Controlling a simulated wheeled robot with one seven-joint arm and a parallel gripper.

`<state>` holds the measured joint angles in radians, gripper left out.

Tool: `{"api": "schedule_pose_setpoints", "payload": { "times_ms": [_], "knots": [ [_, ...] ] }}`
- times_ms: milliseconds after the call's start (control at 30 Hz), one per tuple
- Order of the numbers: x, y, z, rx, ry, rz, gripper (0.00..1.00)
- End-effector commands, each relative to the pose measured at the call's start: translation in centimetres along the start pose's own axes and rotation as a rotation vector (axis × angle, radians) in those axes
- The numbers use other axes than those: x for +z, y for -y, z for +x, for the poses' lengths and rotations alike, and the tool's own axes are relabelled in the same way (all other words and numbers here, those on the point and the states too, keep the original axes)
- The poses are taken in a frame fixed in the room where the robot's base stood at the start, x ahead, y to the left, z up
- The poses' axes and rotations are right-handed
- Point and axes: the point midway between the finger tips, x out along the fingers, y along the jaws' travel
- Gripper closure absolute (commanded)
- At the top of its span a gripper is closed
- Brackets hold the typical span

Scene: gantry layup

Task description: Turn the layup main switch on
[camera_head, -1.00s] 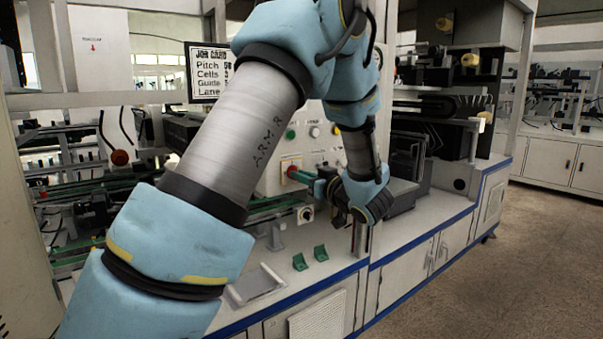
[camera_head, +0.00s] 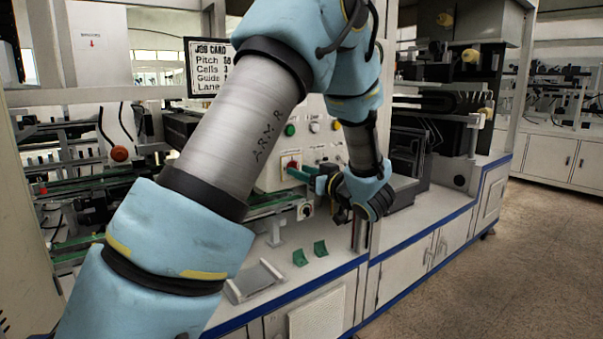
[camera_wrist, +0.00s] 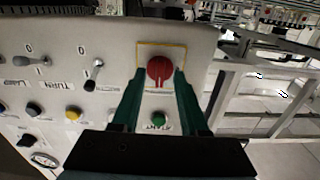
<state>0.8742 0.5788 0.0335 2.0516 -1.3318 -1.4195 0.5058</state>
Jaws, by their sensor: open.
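A red rotary knob (camera_wrist: 160,68) sits on a yellow-framed plate on the pale control panel (camera_wrist: 115,50); no label can be read on it. It also shows in the head view (camera_head: 291,163), at the panel's left part. My gripper (camera_wrist: 159,75) is open. Its two green fingers point at the panel, one on each side of the knob, with a gap showing between them. I cannot tell whether either finger touches the knob. In the head view my gripper (camera_head: 297,172) reaches the panel from the right, and its fingertips partly overlap the knob.
Below the panel the bench carries two small green brackets (camera_head: 320,248) and a grey tray (camera_head: 255,282). Open floor (camera_head: 500,270) lies at right.

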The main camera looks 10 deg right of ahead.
Motion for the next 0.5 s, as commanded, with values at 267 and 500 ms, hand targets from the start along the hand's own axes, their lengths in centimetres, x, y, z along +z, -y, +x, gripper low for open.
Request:
{"api": "schedule_pose_setpoints", "payload": {
  "times_ms": [267,500],
  "knots": [
    [0.3,-0.1,-5.0,0.005,0.001,-0.001,0.56],
    [0.2,-0.1,-9.0,0.003,0.001,0.0,0.56]
  ]
}}
